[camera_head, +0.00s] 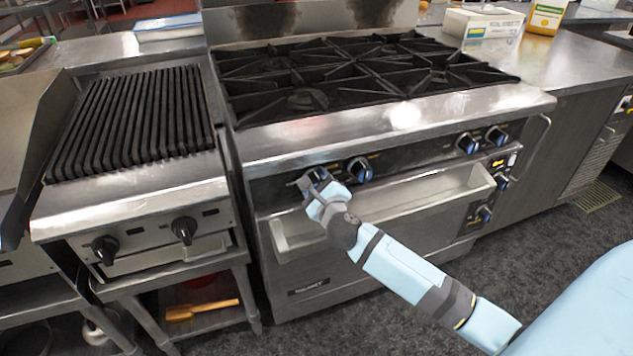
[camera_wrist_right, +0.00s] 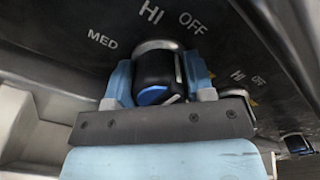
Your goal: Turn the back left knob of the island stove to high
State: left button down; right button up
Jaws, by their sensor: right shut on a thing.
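The stove (camera_head: 400,118) stands in the middle of the head view, with black burner grates on top and a row of knobs along its front panel. My right gripper (camera_head: 312,187) is at the leftmost knob of that row. In the wrist view the same gripper (camera_wrist_right: 160,88) has its two light-blue fingers on either side of a black and blue knob (camera_wrist_right: 153,75), shut on it. HI, OFF and MED are printed around the knob; its exact pointer setting is hard to tell. A second knob (camera_head: 359,169) sits just to the right. My left gripper is not in view.
More stove knobs (camera_head: 467,144) are on the panel's right part. A tray-like drawer front (camera_head: 440,197) juts out below the knobs, under my right arm. A grill (camera_head: 135,120) with two knobs stands to the left. A counter (camera_head: 560,60) is at the right.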

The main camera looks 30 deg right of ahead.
jog(key=shift+r+n+p, duration=0.25)
jog(key=shift+n+p, duration=0.05)
jog(key=shift+p, duration=0.45)
jog(key=n+p, duration=0.2)
jog(key=p, duration=0.2)
jog(key=shift+r, duration=0.15)
jog(key=n+p, duration=0.2)
jog(key=p, duration=0.2)
jog(key=n+p, duration=0.2)
jog(key=shift+f+p, duration=0.25)
jog(key=shift+p, duration=0.05)
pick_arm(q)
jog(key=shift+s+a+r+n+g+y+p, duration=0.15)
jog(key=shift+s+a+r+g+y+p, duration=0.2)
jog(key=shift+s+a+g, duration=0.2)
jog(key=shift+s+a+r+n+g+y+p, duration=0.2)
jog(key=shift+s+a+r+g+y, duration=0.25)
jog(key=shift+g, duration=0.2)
pick_arm(e)
jog(key=shift+f+n, duration=0.15)
jog(key=shift+n, duration=0.35)
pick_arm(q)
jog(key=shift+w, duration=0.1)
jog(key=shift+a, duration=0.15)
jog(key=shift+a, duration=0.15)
pick_arm(e)
jog(key=o, duration=0.9)
jog(key=shift+s, duration=0.1)
